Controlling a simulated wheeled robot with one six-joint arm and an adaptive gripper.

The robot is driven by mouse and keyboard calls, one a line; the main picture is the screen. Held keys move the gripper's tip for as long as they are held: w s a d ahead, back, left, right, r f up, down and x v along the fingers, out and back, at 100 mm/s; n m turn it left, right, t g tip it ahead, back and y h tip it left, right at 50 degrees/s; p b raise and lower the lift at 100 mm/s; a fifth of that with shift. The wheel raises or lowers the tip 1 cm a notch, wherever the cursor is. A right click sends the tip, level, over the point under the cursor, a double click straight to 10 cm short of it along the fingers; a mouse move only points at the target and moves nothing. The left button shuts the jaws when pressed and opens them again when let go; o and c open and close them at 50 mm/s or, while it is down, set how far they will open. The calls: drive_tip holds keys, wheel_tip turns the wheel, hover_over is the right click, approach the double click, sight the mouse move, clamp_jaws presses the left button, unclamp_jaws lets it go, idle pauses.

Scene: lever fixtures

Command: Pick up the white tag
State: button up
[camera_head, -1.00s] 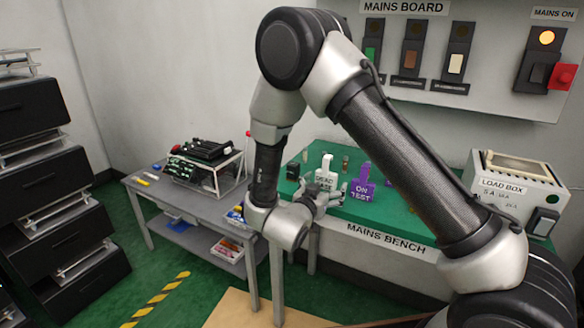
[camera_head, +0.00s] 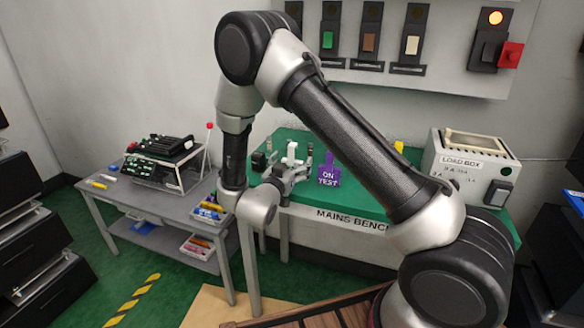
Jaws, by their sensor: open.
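The white tag (camera_head: 291,152) stands upright on the green top of the mains bench (camera_head: 335,202), left of the purple ON TEST tag (camera_head: 329,166). Only its upper part shows clearly; my gripper hides its lower part and lettering. My gripper (camera_head: 303,165) is open, at the front of the white tag and overlapping it in the picture. I cannot tell whether the fingers touch it or stand around it.
A small dark block (camera_head: 259,161) stands left of the white tag. The load box (camera_head: 470,170) is at the bench's right. A grey side table (camera_head: 140,196) with a rack (camera_head: 165,165) stands left. The board with coloured switches (camera_head: 400,50) hangs behind.

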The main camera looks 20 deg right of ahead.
drive_tip(key=c, duration=1.1)
